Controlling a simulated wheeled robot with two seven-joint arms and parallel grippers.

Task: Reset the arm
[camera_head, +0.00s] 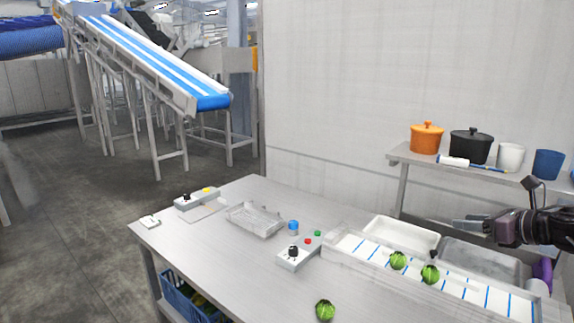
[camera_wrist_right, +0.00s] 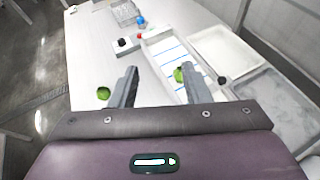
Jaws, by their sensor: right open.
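My right gripper (camera_head: 468,224) reaches in from the right edge in the head view, above the white trays, with its fingers pointing left. In the right wrist view its two fingers (camera_wrist_right: 160,88) stand apart with nothing between their tips. A green leafy head (camera_head: 325,310) lies on the table's front edge area; it also shows in the right wrist view (camera_wrist_right: 103,93). Two more green heads, one left (camera_head: 398,260) and one right (camera_head: 430,274), rest on the blue-lined white strip (camera_head: 348,243). My left gripper is not in view.
The metal table (camera_head: 215,235) holds a clear tray (camera_head: 254,219), a blue-topped jar (camera_head: 293,227) and control boxes (camera_head: 298,257). A white basin (camera_head: 402,234) and a grey basin (camera_head: 480,262) lie beyond the strip. A wall shelf holds an orange pot (camera_head: 426,138) and black pot (camera_head: 470,146).

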